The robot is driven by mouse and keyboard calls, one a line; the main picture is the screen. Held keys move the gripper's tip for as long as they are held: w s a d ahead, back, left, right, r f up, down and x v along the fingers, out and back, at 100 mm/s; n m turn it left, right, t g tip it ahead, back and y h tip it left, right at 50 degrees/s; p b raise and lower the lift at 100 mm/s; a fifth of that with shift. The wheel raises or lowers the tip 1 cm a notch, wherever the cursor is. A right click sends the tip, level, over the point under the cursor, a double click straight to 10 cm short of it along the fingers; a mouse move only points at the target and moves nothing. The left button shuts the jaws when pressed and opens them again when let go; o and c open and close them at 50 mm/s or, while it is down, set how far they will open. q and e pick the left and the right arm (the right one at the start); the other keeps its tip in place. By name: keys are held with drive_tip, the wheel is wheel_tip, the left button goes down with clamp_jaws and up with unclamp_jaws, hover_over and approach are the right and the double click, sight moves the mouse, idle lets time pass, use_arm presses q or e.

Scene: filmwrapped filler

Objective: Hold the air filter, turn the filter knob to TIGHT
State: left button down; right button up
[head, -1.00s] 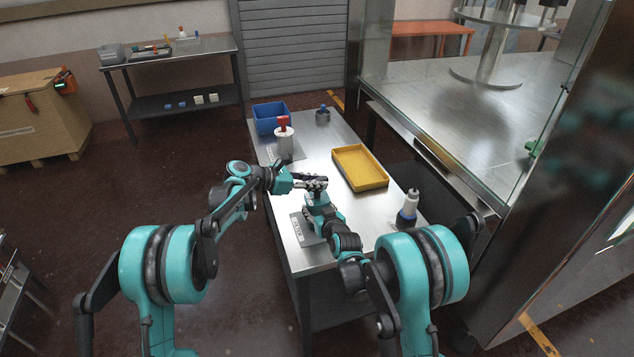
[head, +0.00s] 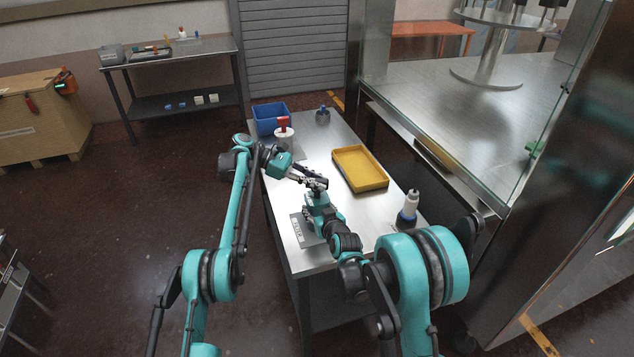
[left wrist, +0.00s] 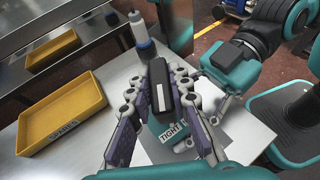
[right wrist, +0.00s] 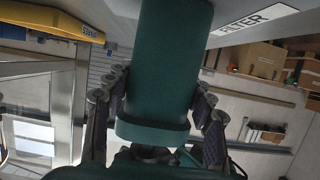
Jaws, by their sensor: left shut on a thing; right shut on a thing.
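The air filter is a teal body (right wrist: 165,70) that fills the middle of the right wrist view. My right gripper (right wrist: 157,110) is shut on it, one finger on each side. The filter knob (left wrist: 162,88) is a dark bar with a grey stripe in the left wrist view. My left gripper (left wrist: 165,75) is shut on the knob, with a finger on each side. A TIGHT label (left wrist: 173,132) shows on the teal body beside the knob. In the head view my left gripper (head: 318,184) is above the filter and hides most of it.
A plate marked FILTER (head: 298,230) lies on the steel table (head: 340,232). A yellow tray (head: 360,168) and a white bottle in a dark base (head: 410,204) stand to the right. A red-topped white canister (head: 284,134) and a blue bin (head: 268,118) stand at the far end.

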use_arm(q)
drive_tip(key=shift+s+f, duration=0.1)
drive_tip(key=shift+s, duration=0.15)
idle(0.3)
drive_tip(key=c, duration=1.4)
unclamp_jaws()
drive_tip(key=shift+w, duration=0.3)
drive_tip(key=shift+n+t, duration=0.4)
drive_tip(key=shift+t, duration=0.1)
